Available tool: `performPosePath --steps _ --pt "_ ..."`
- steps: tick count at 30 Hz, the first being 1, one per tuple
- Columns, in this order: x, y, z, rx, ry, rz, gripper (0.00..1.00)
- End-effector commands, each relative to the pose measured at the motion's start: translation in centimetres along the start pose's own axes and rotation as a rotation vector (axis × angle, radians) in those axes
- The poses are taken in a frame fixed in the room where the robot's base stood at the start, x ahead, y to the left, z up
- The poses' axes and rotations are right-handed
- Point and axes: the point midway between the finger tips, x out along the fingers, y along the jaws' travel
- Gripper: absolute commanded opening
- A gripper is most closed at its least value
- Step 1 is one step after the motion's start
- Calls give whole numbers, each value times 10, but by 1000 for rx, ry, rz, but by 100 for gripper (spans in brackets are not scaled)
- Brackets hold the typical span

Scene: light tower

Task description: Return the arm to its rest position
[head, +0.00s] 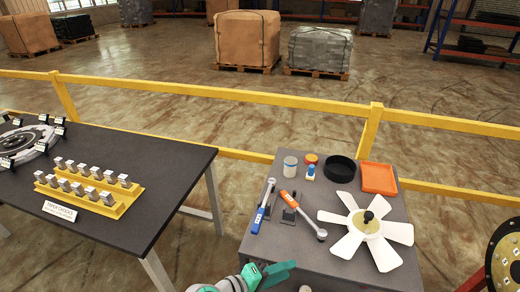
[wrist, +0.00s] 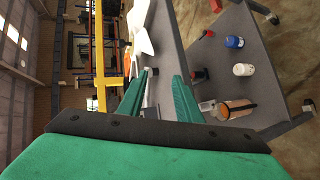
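My gripper (head: 280,272) is at the bottom edge of the head view, in front of the near edge of the grey tool table (head: 330,262). Only part of my arm shows there. In the wrist view its two green fingers (wrist: 159,80) stand apart with a gap between the tips, and I see nothing held between them. The wrist view is turned on its side, with the fingers pointing past a dark table.
The tool table carries a white fan (head: 348,243), two wrenches including an orange one (head: 300,213), a black bowl (head: 340,169) and an orange tray (head: 379,178). A dark table (head: 150,165) with yellow racks (head: 120,200) stands left. A yellow rail (head: 250,98) runs behind.

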Motion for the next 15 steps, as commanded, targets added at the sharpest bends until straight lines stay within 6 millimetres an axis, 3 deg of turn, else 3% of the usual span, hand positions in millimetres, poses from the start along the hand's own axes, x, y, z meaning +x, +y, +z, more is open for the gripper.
performPosePath --steps 15 --pt "29 -43 21 -20 193 -18 31"
